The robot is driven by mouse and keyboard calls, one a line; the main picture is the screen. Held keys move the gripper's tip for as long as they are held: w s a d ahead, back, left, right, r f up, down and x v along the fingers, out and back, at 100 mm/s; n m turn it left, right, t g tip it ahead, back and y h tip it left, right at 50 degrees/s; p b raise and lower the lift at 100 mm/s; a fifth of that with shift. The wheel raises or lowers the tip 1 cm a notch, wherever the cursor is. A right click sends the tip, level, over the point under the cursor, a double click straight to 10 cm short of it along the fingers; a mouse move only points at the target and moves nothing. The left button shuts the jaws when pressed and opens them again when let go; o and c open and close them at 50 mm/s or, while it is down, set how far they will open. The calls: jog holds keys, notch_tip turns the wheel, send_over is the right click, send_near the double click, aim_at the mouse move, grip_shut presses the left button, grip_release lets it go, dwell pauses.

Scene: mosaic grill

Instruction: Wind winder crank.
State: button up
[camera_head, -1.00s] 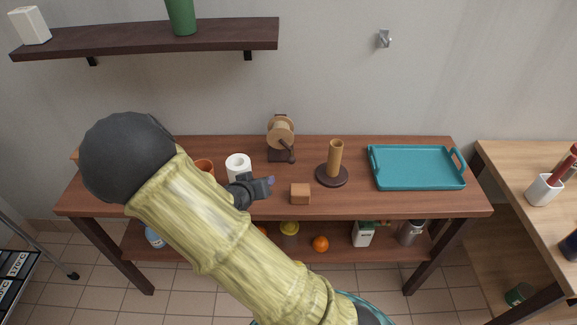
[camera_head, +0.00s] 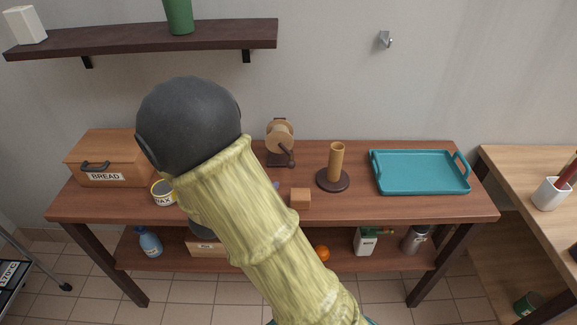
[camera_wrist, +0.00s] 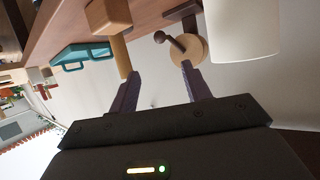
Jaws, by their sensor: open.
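The winder (camera_head: 280,134) stands near the back of the wooden table, a tan drum on a dark stand. Its dark crank (camera_head: 291,160) hangs down on the right of the drum. In the wrist view the drum (camera_wrist: 187,52) shows beyond the right fingertip, and the crank's knob (camera_wrist: 160,37) lies between the fingers' lines, farther off. My gripper (camera_wrist: 160,70) is open with nothing between its two purple fingers. In the head view my arm hides nearly all of it; only a small purple bit shows in front of the winder.
A small wooden block (camera_head: 300,198), a post on a dark round base (camera_head: 333,180) and a teal tray (camera_head: 420,187) stand right of the winder. A white roll (camera_wrist: 242,25) is close by in the wrist view. A bread box (camera_head: 103,158) and a labelled cup (camera_head: 163,193) stand left.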

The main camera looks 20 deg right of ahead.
aim_at(289, 165)
jog(key=b+x, duration=0.1)
jog(key=x, duration=1.5)
jog(key=shift+w+d+f+b, duration=0.2)
jog(key=shift+f+b, duration=0.1)
jog(key=shift+b, duration=0.05)
grip_shut()
